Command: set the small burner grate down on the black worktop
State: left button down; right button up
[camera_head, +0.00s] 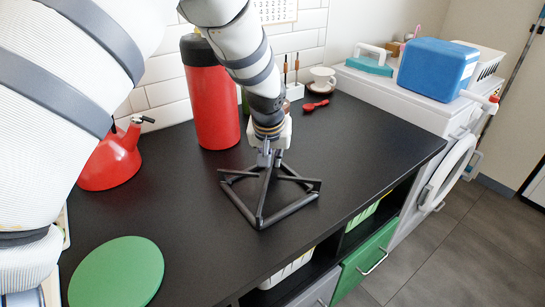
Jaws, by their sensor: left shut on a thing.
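The small burner grate (261,219) is a dark grey frame of thin bars on the black worktop (365,137), near the middle of the view. It looks level and seems to rest on the surface or hover just above it; I cannot tell which. My left gripper (268,158) points down at the grate's far side and is shut on one of its bars. The fingertips are small and partly merge with the dark bars. My right gripper is not in view.
A red canister (213,110) stands close behind the left gripper. A red kettle (108,160) and a green round mat (117,274) are at the left. A cup (322,77) and a red spoon (316,105) lie farther back. The worktop right of the grate is clear.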

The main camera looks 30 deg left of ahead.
pick_arm(q)
jog(key=shift+r, duration=0.1)
jog(key=c, duration=1.7)
grip_release()
jog(key=v, duration=1.2)
jog(key=shift+s, duration=0.1)
